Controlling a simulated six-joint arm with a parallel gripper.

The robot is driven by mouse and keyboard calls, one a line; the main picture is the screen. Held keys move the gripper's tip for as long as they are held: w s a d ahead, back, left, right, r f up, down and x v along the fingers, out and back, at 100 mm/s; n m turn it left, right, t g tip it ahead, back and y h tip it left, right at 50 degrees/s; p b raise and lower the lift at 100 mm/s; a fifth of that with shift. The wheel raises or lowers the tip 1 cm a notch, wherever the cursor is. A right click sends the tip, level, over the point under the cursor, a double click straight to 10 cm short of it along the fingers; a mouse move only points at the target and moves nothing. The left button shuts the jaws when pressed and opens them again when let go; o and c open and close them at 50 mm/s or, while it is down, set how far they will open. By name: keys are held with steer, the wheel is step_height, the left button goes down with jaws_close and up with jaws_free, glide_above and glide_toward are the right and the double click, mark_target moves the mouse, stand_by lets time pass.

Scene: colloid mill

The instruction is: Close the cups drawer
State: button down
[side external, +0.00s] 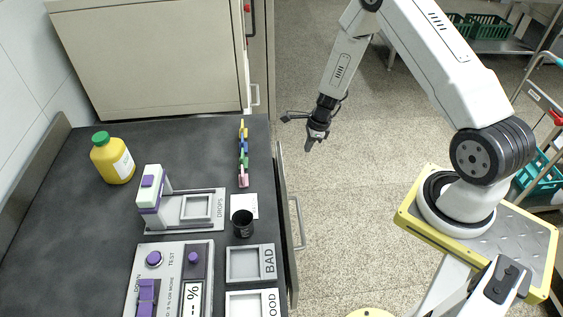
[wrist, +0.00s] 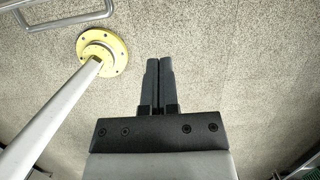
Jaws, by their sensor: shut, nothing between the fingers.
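The front of the dark counter shows at its right side in the side view, with a bar handle (side external: 298,222) standing out from a grey front panel and another handle (side external: 281,160) further back. No label marks which one is the cups drawer, and I cannot tell how far any drawer stands out. My gripper (side external: 309,145) hangs over the floor, to the right of the counter front and apart from the handles. Its fingers (wrist: 158,62) are together and empty in the wrist view. A metal handle (wrist: 65,20) shows at the top left there.
On the counter top (side external: 85,230) stand a yellow bottle (side external: 113,162), a purple-and-white device (side external: 150,190), a black cup (side external: 242,225), coloured pieces (side external: 243,155) and trays marked BAD (side external: 250,279) and OOD. A yellow round foot (wrist: 118,55) carries a pale pole. Floor around my gripper is clear.

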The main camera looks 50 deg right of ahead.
mark_target(282, 165)
steer(key=w+a+f, duration=0.4)
steer(key=f, duration=0.4)
steer(key=shift+w+a+f, duration=0.15)
steer(key=shift+a+f, duration=0.05)
steer(key=shift+f, duration=0.05)
stand_by(0.4)
steer(key=shift+w+a, duration=0.95)
steer(key=shift+s+d, duration=0.15)
